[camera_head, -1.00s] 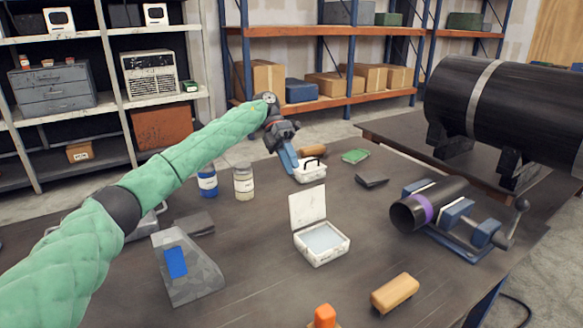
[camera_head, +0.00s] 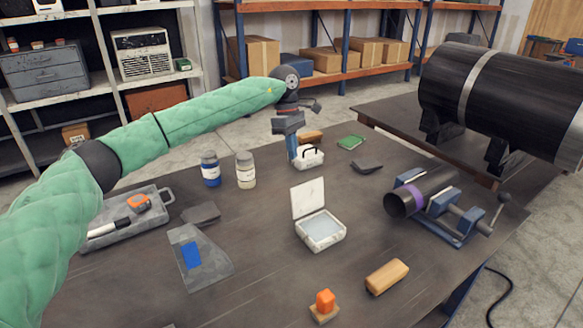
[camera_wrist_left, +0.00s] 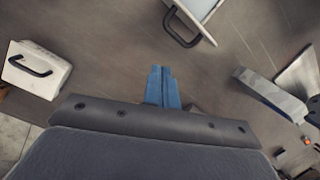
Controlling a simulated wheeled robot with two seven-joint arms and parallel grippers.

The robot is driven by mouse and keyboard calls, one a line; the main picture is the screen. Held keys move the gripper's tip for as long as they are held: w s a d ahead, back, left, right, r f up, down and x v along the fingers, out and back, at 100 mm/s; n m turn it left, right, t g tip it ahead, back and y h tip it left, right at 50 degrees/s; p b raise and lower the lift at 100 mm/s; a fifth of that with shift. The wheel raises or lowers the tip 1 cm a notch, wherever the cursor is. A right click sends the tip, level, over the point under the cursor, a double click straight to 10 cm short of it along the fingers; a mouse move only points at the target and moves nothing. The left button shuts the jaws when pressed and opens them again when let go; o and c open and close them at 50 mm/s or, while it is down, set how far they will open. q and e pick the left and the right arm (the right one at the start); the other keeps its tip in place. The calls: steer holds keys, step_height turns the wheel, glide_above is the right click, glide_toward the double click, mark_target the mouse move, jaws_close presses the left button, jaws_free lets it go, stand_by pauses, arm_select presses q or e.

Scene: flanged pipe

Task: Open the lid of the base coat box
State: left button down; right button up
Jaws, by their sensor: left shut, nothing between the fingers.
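A small white box with a black handle (camera_head: 310,158) stands shut at the back of the table. It also shows at the left of the left wrist view (camera_wrist_left: 36,72). A second white box (camera_head: 320,232) stands nearer with its lid (camera_head: 308,199) raised; it is partly seen at the top of the wrist view (camera_wrist_left: 192,14). I cannot read which is the base coat box. My left gripper (camera_head: 293,158) points down, shut and empty, by the left of the closed box in the head view. The wrist view shows its blue fingers (camera_wrist_left: 162,88) together, apart from both boxes. My right gripper is not in view.
A blue-labelled bottle (camera_head: 210,170) and a pale bottle (camera_head: 245,170) stand left of the gripper. A clamped dark pipe (camera_head: 405,203) is at right. A grey tool tray (camera_head: 108,228), a wooden block (camera_head: 387,277) and an orange-topped tool (camera_head: 325,304) lie nearer.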

mark_target(305, 195)
arm_select(q)
steer(key=s+d+f+m+t+y+p, duration=0.1)
steer(key=s+f+m+t+p, duration=0.1)
steer(key=f+m+p, duration=0.3)
steer(key=shift+s+d+f+p, duration=0.3)
steer(key=shift+s+f+p, duration=0.55)
steer(key=shift+p, duration=1)
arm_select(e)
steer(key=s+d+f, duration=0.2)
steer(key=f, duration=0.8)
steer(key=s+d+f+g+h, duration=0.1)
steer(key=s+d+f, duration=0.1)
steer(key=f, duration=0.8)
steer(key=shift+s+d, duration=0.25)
arm_select(q)
steer(key=shift+w+f, duration=0.15)
steer(key=shift+f, duration=0.05)
steer(key=s+d+r+b, duration=0.1)
steer(key=b, duration=0.4)
steer(key=shift+s, duration=0.25)
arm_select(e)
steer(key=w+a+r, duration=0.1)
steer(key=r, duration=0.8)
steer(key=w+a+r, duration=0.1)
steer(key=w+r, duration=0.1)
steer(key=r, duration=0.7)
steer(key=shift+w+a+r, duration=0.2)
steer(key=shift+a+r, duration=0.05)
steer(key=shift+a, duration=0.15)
